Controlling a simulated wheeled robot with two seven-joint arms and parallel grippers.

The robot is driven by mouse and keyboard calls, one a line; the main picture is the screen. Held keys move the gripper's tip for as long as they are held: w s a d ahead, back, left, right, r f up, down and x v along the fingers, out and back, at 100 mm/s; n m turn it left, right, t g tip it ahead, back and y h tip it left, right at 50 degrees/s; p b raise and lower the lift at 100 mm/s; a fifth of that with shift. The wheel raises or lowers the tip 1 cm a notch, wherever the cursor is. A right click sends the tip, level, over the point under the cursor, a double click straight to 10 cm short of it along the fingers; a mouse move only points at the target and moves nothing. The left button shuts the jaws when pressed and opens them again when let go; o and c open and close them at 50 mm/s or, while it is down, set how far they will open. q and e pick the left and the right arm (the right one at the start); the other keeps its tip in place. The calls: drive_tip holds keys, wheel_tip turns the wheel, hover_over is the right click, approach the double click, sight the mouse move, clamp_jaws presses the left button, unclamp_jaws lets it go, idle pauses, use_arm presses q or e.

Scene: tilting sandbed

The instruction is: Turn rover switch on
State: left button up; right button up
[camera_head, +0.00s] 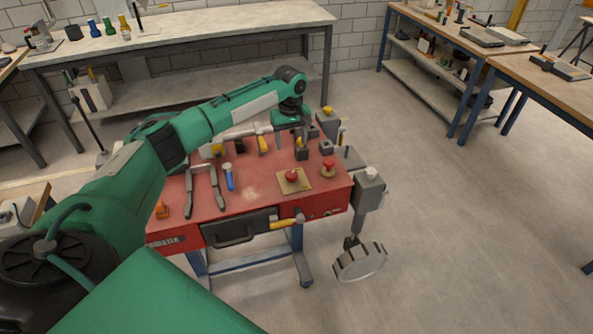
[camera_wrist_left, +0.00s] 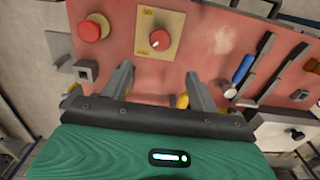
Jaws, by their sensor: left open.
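A yellow plate (camera_head: 304,186) with a red rotary knob (camera_head: 291,176) lies on the near right part of the red bench top; this looks like the rover switch. In the left wrist view the knob (camera_wrist_left: 160,40) sits at the plate's middle, with a white mark on it. My left gripper (camera_head: 301,150) hangs over the bench, beyond the plate. Its two fingers (camera_wrist_left: 161,85) are apart with nothing held between them, and the knob shows past their tips. The gripper is not touching the knob. My right gripper is not in view.
A red mushroom button (camera_head: 328,166) stands right of the plate; it also shows in the left wrist view (camera_wrist_left: 92,30). A grey post with a wheel (camera_head: 360,262) stands at the bench's right side.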

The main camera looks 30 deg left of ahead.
sight(291, 173)
use_arm(q)
wheel_tip(291, 173, down, 13)
drive_tip(key=p, duration=0.3)
drive_tip(key=shift+r, duration=0.15)
drive_tip(key=shift+f, duration=0.5)
drive_tip(key=c, duration=1)
